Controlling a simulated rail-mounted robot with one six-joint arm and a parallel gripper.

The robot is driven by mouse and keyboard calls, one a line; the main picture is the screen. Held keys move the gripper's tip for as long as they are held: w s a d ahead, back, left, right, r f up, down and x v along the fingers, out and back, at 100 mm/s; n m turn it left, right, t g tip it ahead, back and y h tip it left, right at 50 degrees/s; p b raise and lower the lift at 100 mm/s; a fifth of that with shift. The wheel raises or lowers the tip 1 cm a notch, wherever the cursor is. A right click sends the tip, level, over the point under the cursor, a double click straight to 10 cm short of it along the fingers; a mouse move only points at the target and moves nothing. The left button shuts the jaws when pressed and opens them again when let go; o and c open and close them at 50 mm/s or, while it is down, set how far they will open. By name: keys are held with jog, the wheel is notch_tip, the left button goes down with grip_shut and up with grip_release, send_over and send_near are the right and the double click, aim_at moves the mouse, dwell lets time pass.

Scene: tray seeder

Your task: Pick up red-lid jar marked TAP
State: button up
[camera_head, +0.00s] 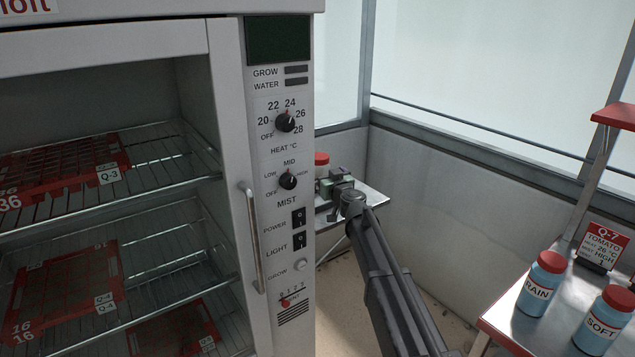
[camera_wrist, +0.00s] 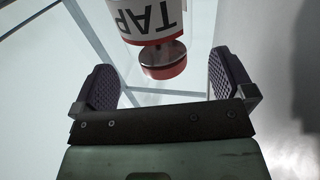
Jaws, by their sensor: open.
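The jar marked TAP (camera_wrist: 151,20) has a white label and a red lid with a metal band. It appears upside down in the wrist view, its lid toward my gripper (camera_wrist: 163,72). My gripper is open and empty, with one dark ridged finger on each side of the lid in the picture. No contact shows. In the head view, a red-lidded jar (camera_head: 322,160) stands on a small metal side table (camera_head: 374,199), just behind my gripper (camera_head: 336,182), which partly hides it. Its label cannot be read there.
A grey cabinet (camera_head: 229,150) with red trays on wire shelves stands close left of my arm. At right, blue red-lidded jars marked RAIN (camera_head: 540,288) and SOFT (camera_head: 603,324) and a Q-7 sign (camera_head: 604,243) stand on a bench (camera_head: 505,322). Walls and windows close the corner.

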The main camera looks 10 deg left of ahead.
aim_at(320, 167)
jog(key=x, duration=0.6)
jog(key=shift+w+r, duration=0.15)
jog(key=c, duration=1)
jog(key=shift+c, duration=0.2)
jog(key=shift+r, duration=0.15)
